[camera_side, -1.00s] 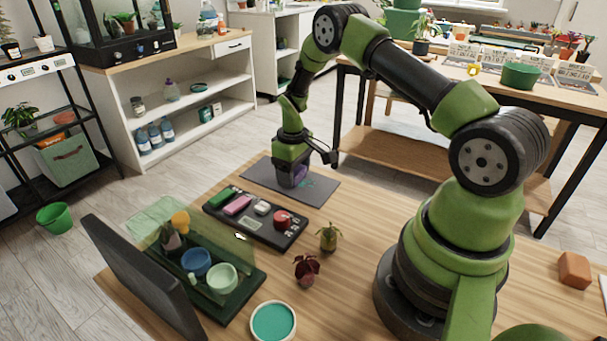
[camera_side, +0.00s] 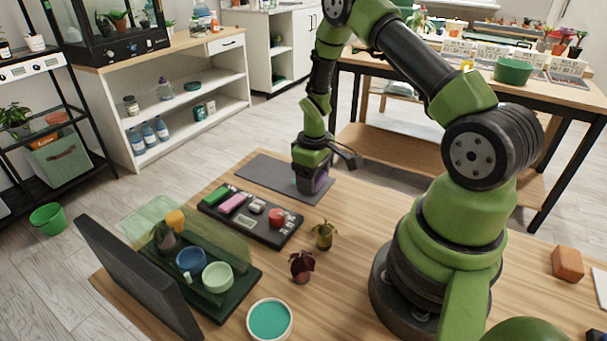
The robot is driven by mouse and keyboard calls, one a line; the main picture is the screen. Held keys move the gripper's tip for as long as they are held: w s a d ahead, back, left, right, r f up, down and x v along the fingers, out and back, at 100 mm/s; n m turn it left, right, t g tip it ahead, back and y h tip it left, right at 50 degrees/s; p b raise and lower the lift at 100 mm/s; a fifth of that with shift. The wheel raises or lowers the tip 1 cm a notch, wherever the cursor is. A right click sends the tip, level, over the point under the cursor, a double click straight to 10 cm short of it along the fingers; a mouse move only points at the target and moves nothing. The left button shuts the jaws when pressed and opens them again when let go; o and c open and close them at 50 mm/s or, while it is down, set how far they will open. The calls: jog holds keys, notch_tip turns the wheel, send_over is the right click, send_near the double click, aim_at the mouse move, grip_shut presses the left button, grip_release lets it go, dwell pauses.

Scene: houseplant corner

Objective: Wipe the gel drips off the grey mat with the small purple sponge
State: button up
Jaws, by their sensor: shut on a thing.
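The grey mat (camera_side: 262,173) lies flat on the wooden table at its far end. My gripper (camera_side: 313,182) points down over the mat's right part and is shut on the small purple sponge (camera_side: 320,184). Only part of the sponge shows between the fingers. It is low at the mat, but I cannot tell for certain that it touches. No gel drips can be made out on the bare part of the mat; any under or behind the gripper are hidden.
A black tray (camera_side: 240,231) with green, pink, pale and red items lies in front of the mat. Two small plants (camera_side: 323,234) (camera_side: 301,266) stand nearer. A dark green tray (camera_side: 252,284) holds bowls, and a teal-filled dish (camera_side: 269,320) is at the front. A brick-coloured block (camera_side: 567,264) lies far right.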

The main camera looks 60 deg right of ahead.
notch_tip(320, 180, up, 7)
jog(key=shift+w+r, duration=0.1)
jog(key=shift+r, duration=0.25)
dwell(0.3)
dwell(0.4)
jog(key=shift+d, duration=0.1)
jog(key=s+d, duration=0.2)
jog(key=s, duration=0.5)
jog(key=r, duration=0.2)
send_over(378, 203)
notch_tip(378, 203, down, 5)
jog(key=shift+s+a+f, duration=0.1)
jog(key=shift+a+f, duration=0.05)
jog(key=shift+f, duration=2.45)
